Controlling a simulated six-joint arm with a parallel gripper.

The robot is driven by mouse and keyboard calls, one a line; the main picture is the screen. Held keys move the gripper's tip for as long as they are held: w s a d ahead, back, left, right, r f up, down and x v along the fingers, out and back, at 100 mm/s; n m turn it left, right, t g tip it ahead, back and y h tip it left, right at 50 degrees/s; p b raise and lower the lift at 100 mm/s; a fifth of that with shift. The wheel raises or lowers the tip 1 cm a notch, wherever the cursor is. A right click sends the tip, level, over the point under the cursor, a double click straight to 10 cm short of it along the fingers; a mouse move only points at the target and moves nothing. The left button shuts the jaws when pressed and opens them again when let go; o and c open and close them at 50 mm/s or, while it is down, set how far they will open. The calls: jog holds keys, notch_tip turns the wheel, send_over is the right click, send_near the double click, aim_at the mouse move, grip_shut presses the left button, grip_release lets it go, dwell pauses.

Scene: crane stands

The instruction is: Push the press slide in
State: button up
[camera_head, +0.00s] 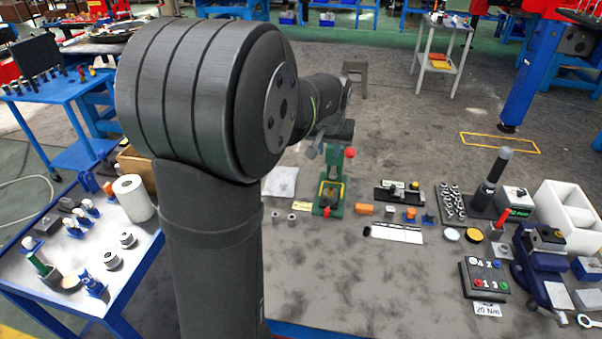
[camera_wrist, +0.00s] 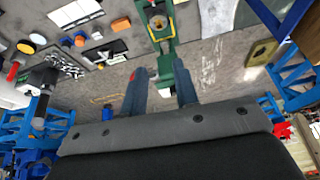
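The green press (camera_head: 343,190) stands upright on the grey table in the head view, with a yellow-edged part low in its frame and a red knob at the upper right. Which part is the slide is hard to tell. In the wrist view the press (camera_wrist: 163,40) shows at the top centre, beyond the fingers. My gripper (camera_wrist: 159,70) is open, with a clear gap between its two fingers and nothing held. The press's green body lies behind this gap and partly behind the right finger. In the head view the gripper is over the press's top, partly hidden by my arm; contact cannot be told.
An orange block (camera_head: 365,209) and a small black fixture (camera_head: 398,194) lie right of the press. A black button box (camera_head: 484,279), a blue vise (camera_head: 540,270) and a white bin (camera_head: 570,215) stand farther right. The table's front middle is clear.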

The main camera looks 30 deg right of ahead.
jog(key=f+m, duration=0.2)
jog(key=f+m+t+y, duration=0.1)
jog(key=f+m, duration=0.2)
jog(key=f, duration=0.1)
jog(key=shift+w+a+f+m+t+y, duration=0.15)
jog(key=shift+w+m+t+y, duration=0.15)
jog(key=shift+m+y, duration=0.1)
grip_shut()
jog(key=m+t+h, duration=0.2)
jog(key=m+t, duration=0.1)
jog(key=m, duration=2.2)
send_near(334, 203)
jog(key=s+a+r, duration=0.3)
jog(key=s, duration=0.4)
jog(key=x, duration=1)
jog(key=shift+w+f, duration=0.15)
jog(key=shift+w, duration=0.05)
jog(key=w, duration=0.1)
jog(key=w+d, duration=0.1)
jog(key=w, duration=0.1)
jog(key=shift+d, duration=0.25)
jog(key=shift+w+d, duration=0.15)
jog(key=shift+w, duration=0.25)
